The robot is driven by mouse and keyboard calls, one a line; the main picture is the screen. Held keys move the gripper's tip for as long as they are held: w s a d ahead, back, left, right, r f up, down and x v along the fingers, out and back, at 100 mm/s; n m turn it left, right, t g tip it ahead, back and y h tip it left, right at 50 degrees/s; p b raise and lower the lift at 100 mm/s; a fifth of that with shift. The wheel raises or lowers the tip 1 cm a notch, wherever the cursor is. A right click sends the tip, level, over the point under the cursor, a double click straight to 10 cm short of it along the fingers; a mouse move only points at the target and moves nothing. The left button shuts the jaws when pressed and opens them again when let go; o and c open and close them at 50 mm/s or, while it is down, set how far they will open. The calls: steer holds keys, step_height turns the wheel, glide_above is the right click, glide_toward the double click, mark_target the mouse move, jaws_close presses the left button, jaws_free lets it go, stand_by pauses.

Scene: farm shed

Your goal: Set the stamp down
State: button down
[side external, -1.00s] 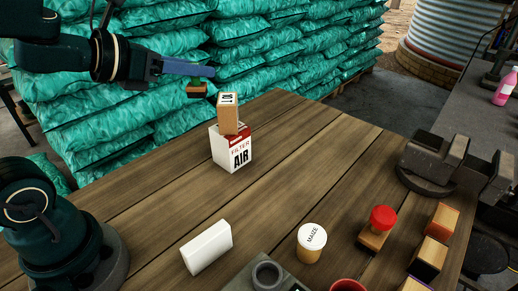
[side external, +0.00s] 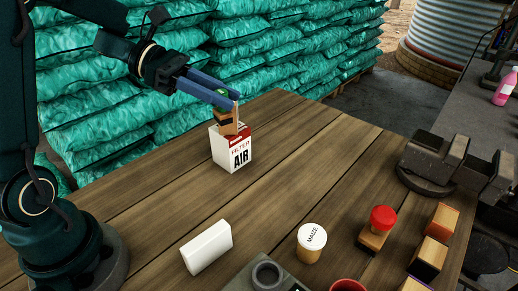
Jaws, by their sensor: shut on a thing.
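The stamp (side external: 223,118), a small brown block with a dark band, hangs at the ends of my gripper's blue fingers. A bit of green shows between the fingers above it. My gripper (side external: 222,99) is shut on the stamp, over the white and red air filter box (side external: 234,151). A light wooden block (side external: 236,117) stands upright on the box and is mostly hidden behind the stamp and fingers. I cannot tell whether the stamp touches the block or the box top.
A red-knobbed stamp (side external: 382,221), a maize jar (side external: 311,243), a white block (side external: 206,247) and wooden blocks (side external: 435,255) are nearer the front. A dark vise (side external: 436,160) is at right. The table's middle is clear. Green sacks (side external: 290,45) stand behind.

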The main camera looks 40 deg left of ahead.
mark_target(220, 121)
steer(key=shift+m+g+h, duration=0.4)
steer(key=shift+m+g, duration=0.3)
steer(key=shift+g, duration=0.1)
steer(key=f, duration=0.3)
steer(key=a+f, duration=0.1)
steer(key=f, duration=0.1)
steer(key=shift+w+a+f, duration=0.1)
steer(key=shift+w+f, duration=0.05)
steer(key=shift+f, duration=0.25)
steer(key=d+f, duration=0.2)
steer(key=d, duration=0.1)
steer(key=w+d+f, duration=0.1)
steer(key=d+f, duration=0.1)
steer(key=d, duration=0.2)
steer(key=d+f, duration=0.3)
steer(key=d, duration=0.1)
steer(key=shift+w+d, duration=0.2)
steer(key=shift+w, duration=0.2)
steer(key=shift+f, duration=2)
steer(key=shift+f, duration=0.1)
steer(key=c, duration=0.7)
jaws_free()
steer(key=shift+o, duration=0.2)
steer(key=v, duration=1.2)
